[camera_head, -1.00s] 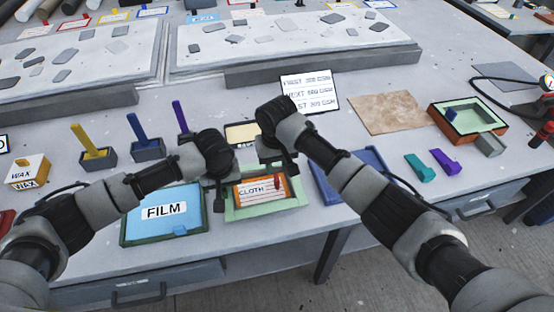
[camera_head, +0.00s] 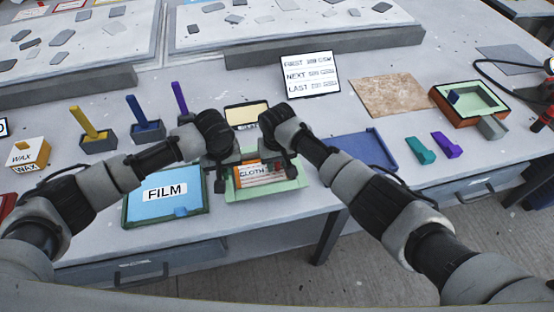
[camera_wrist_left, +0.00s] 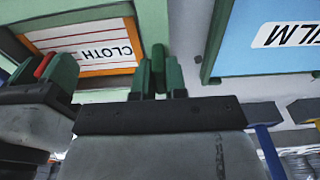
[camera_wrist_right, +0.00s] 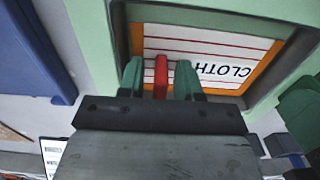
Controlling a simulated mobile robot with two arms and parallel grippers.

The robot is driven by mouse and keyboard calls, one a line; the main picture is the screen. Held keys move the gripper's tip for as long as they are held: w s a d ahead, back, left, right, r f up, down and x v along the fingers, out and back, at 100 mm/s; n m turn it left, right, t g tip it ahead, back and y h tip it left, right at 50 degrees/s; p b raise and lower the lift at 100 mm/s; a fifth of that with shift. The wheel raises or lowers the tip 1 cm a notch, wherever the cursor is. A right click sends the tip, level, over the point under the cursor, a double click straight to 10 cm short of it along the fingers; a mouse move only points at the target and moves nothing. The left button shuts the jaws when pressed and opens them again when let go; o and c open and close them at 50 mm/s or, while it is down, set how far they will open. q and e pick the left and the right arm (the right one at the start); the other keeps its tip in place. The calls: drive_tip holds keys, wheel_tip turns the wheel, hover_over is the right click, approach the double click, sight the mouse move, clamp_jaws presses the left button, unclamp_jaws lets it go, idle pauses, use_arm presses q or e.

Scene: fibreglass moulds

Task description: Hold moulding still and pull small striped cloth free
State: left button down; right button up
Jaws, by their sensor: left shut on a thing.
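A pale green moulding (camera_head: 260,193) lies near the table's front edge. Inside it is a white cloth with red stripes, marked CLOTH (camera_head: 251,171), edged in orange. My left gripper (camera_wrist_left: 160,75) is shut on a dark green upright piece at the moulding's side, by the FILM tray. My right gripper (camera_wrist_right: 159,80) is over the cloth's other end. Its fingers stand on both sides of a red tab (camera_wrist_right: 161,76), with narrow gaps showing, so it looks open around the tab. The grippers hide part of the cloth in the head view.
A blue FILM tray (camera_head: 166,192) lies left of the moulding, and a blue tray (camera_head: 362,151) lies to its right. A yellow-labelled block (camera_head: 246,114) and an order sign (camera_head: 310,74) stand behind. Teal (camera_head: 420,150) and purple (camera_head: 447,145) pieces lie at right.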

drive_tip(key=c, duration=0.6)
drive_tip(key=shift+r, duration=0.3)
drive_tip(key=shift+r, duration=2.2)
drive_tip(key=shift+r, duration=0.1)
drive_tip(key=shift+r, duration=2.45)
